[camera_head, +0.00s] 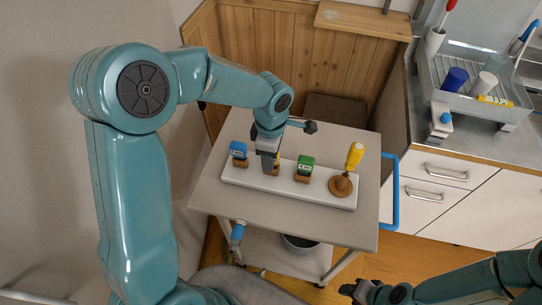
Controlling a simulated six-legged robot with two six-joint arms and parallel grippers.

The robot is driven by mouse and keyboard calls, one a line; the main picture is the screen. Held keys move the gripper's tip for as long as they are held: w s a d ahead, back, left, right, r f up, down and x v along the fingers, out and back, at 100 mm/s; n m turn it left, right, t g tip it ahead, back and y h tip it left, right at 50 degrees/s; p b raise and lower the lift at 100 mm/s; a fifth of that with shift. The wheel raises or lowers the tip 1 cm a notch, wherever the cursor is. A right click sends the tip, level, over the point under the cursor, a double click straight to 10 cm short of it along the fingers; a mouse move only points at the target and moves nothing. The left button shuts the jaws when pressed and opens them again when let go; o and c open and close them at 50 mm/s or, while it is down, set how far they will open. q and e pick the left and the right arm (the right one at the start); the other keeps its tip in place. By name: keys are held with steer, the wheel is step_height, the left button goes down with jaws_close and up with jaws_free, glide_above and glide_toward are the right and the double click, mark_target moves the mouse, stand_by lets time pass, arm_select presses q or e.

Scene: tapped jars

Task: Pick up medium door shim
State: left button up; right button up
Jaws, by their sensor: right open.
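A white board (236,175) lies on the grey cart top and bears a row of small items on wooden bases. A blue piece (238,149) stands at its left end and a green piece (305,163) right of the middle. I cannot tell by sight which one is the medium door shim. My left gripper (269,158) points down over the wooden base (276,171) between the blue and green pieces. It hides what stands there, and its jaws are not clear. My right gripper (349,290) is open and empty at the bottom, away from the cart.
A yellow-handled tool (354,156) stands on a round wooden base (340,186) at the board's right end. The cart (213,186) has a blue handle (389,190) on its right. A counter with a dish rack (503,117) stands at the right. The cart's front strip is clear.

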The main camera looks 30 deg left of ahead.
arm_select(q)
steer(key=shift+w+f, duration=0.15)
steer(key=shift+f, duration=0.45)
steer(key=shift+r, duration=0.1)
steer(key=c, duration=0.6)
jaws_close()
steer(key=shift+r, duration=0.1)
